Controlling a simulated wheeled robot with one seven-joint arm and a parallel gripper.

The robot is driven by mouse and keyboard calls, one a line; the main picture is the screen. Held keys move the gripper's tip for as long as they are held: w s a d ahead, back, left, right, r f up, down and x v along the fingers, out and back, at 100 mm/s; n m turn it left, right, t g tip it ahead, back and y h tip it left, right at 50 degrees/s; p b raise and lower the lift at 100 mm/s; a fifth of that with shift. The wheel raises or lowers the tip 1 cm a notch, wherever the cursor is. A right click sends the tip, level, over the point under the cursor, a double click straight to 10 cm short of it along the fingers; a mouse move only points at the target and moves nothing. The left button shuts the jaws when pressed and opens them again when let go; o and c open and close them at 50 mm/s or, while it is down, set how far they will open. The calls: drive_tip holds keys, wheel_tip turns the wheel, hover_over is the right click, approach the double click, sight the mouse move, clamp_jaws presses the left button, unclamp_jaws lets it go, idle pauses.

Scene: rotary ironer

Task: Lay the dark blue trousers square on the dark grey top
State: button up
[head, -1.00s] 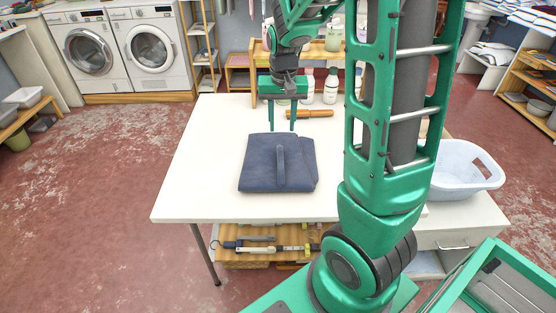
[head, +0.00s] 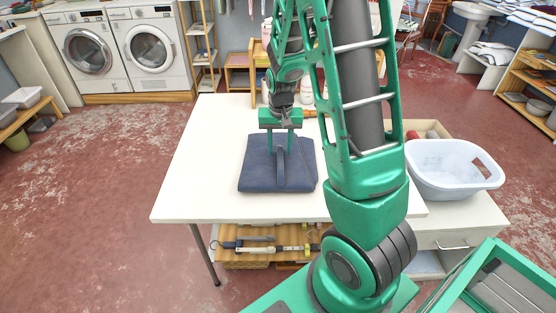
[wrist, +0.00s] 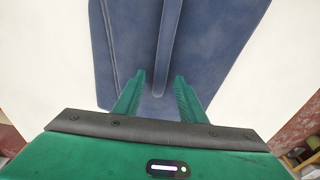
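The dark blue trousers (head: 255,172) lie folded in a flat, roughly square bundle on the white table, turned slightly to its edges. A narrow raised strip or fold runs down their middle. They also fill the upper middle of the wrist view (wrist: 215,40). My gripper (head: 281,152) is over the far part of the trousers, pointing down. In the wrist view its fingers (wrist: 160,76) are spread apart, one on each side of the raised strip, with nothing gripped. Whether the fingertips touch the cloth I cannot tell. I cannot make out a dark grey top in either view.
The white table (head: 200,190) is bare left of the trousers. A pale blue basket (head: 455,182) stands right of my arm on a white drawer unit (head: 470,222). Bottles stand at the table's back, partly hidden by my arm. A shelf with tools (head: 262,246) is below.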

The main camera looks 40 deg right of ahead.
drive_tip(key=shift+f, duration=0.2)
clamp_jaws()
idle(1.3)
